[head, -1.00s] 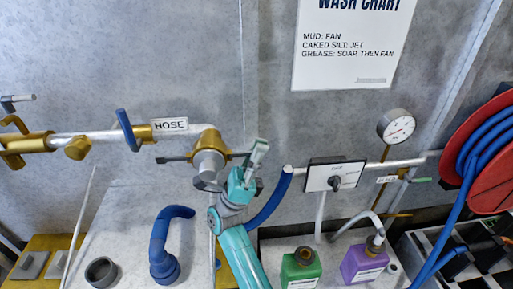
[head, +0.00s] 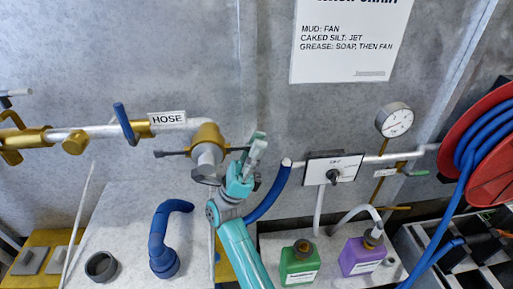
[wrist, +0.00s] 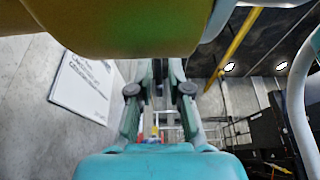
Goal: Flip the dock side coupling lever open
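A brass coupling (head: 207,150) sits at the right end of the white pipe, beside the HOSE label. A dark lever arm (head: 172,153) sticks out to its left. Another lever arm (head: 238,149) sticks out to its right, towards my gripper. I cannot tell which one is the dock side lever. My teal gripper (head: 257,147) is just right of the coupling, fingers pointing up, with no clear contact. In the wrist view a large brass body (wrist: 120,25) fills the top and hides the fingertips. Background shows between the fingers; their opening at the tips is unclear.
A blue hose (head: 268,195) runs close behind my arm. To the right are a switch box (head: 333,170), a gauge (head: 395,120) and a red hose reel (head: 490,150). Below are a green bottle (head: 300,265), a purple bottle (head: 362,255) and a blue elbow pipe (head: 164,240).

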